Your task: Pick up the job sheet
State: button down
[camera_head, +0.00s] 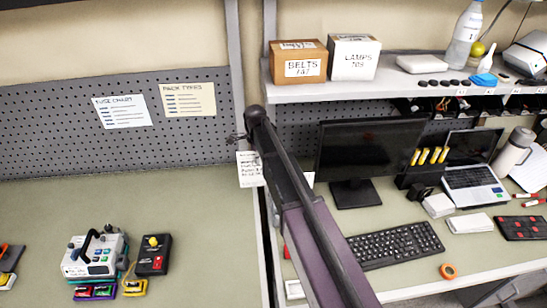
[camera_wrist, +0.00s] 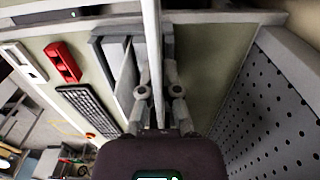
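A white sheet (camera_head: 250,168) with lines of handwriting, which looks like the job sheet, shows upright between the two worktops in the head view. My dark arm covers its right part. My gripper (camera_head: 236,138) is at the sheet's upper left, by the pegboard's right edge. In the wrist view, the fingers of my gripper (camera_wrist: 158,92) stand on both sides of a thin pale upright strip. I cannot tell whether this strip is the sheet edge-on or part of the furniture, or whether the fingers press on it.
A monitor (camera_head: 367,150), keyboard (camera_head: 395,245) and laptop (camera_head: 474,180) stand on the right bench. A shelf (camera_head: 400,91) with boxes is above. A pump (camera_head: 92,255) and a small black-and-red device (camera_head: 153,256) stand on the left worktop, which is clear behind them. A metal post (camera_head: 235,50) rises between.

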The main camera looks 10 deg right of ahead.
aim_at(244, 159)
jog(key=shift+a, duration=2.45)
